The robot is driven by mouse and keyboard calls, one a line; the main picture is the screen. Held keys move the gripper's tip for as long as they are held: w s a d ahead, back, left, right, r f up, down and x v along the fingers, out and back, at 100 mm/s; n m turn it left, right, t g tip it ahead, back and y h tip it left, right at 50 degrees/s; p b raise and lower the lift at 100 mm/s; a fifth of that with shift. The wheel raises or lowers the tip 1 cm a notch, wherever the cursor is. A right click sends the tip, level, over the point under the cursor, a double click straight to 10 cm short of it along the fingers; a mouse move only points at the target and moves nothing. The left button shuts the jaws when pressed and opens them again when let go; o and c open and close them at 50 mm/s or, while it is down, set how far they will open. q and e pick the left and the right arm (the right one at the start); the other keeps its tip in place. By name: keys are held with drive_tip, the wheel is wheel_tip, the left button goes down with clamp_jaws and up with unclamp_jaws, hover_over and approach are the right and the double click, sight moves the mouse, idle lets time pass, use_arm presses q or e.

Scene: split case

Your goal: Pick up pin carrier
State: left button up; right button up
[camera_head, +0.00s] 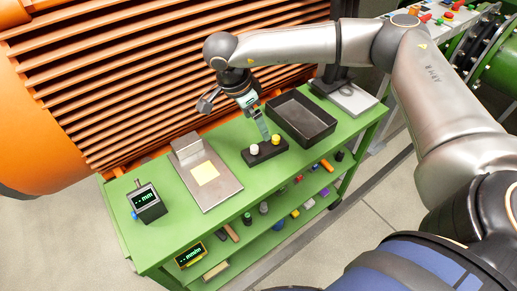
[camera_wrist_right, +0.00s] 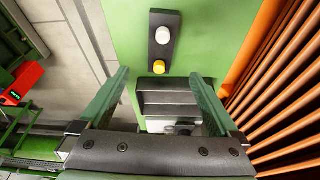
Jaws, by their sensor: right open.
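The pin carrier (camera_head: 263,155) is a dark block on the green bench top. It bears a white pin (camera_head: 254,149) and a yellow pin (camera_head: 276,140). In the right wrist view the carrier (camera_wrist_right: 164,50) lies beyond the fingertips, with its yellow pin (camera_wrist_right: 159,67) nearer to me than the white one (camera_wrist_right: 164,35). My right gripper (camera_head: 263,128) is over the bench just behind the carrier; its open fingers (camera_wrist_right: 158,78) also show in the right wrist view, with nothing held between them. My left gripper is out of view.
An open black tray (camera_head: 315,128) stands right of the carrier. A metal plate with a yellow square (camera_head: 206,173) and a display box (camera_head: 147,203) are to the left. An orange ribbed housing (camera_head: 150,80) rises behind the bench. Several small items lie on the lower shelf.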

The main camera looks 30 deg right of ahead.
hover_over(265, 147)
drive_tip(key=a, duration=0.2)
drive_tip(key=f, duration=0.5)
drive_tip(key=shift+s+d+f, duration=0.1)
drive_tip(key=shift+s+f, duration=0.15)
drive_tip(key=shift+f, duration=0.05)
drive_tip(key=shift+a+x, duration=0.15)
drive_tip(key=shift+x, duration=1.35)
drive_tip(key=shift+a+x, duration=0.1)
drive_tip(key=shift+x, duration=1.35)
drive_tip(key=shift+w+f, duration=0.1)
drive_tip(key=shift+w, duration=0.05)
drive_tip(key=shift+c, duration=0.4)
clamp_jaws()
